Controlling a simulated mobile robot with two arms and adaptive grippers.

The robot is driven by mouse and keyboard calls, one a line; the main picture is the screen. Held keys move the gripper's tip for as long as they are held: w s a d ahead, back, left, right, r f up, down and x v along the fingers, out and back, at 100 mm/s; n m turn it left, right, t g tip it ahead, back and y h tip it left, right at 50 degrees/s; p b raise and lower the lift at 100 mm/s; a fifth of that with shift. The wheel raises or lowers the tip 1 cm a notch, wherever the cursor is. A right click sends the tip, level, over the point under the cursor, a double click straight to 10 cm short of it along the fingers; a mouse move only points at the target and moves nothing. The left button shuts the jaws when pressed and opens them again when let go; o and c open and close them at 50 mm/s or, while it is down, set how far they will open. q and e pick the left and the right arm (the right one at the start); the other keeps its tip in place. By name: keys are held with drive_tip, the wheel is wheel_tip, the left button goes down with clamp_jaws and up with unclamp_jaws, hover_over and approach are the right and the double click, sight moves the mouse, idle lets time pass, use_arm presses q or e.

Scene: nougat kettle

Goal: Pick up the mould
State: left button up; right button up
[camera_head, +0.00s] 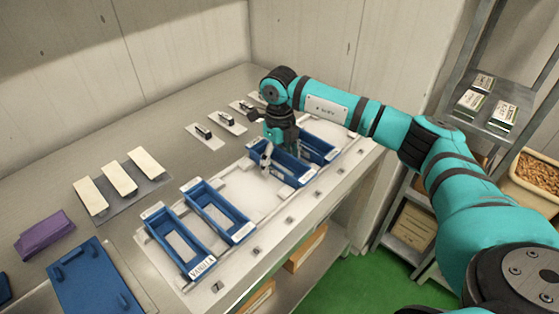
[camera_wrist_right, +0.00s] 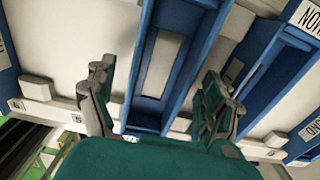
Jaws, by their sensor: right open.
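Several blue open rectangular moulds lie on the white board on the counter. Two moulds, one marked VANILLA (camera_head: 180,240) and one beside it (camera_head: 220,212), are at the front left of the board. Two more, one under my gripper (camera_head: 290,172) and one to its right (camera_head: 318,149), are farther back. My right gripper (camera_head: 277,153) is open and points down over the nearer of these back moulds. In the right wrist view, its open fingers (camera_wrist_right: 158,95) appear on either side of a blue mould (camera_wrist_right: 185,62); contact cannot be told. My left gripper is not in view.
Several pale bars (camera_head: 118,178) lie on a grey plate. Small cards with dark clips (camera_head: 205,135) line the back. A metal shelf (camera_head: 495,125) stands at the right.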

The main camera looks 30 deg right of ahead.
drive_tip(key=shift+f, duration=0.45)
drive_tip(key=shift+c, duration=0.3)
drive_tip(key=shift+r, duration=0.15)
drive_tip(key=c, duration=1.5)
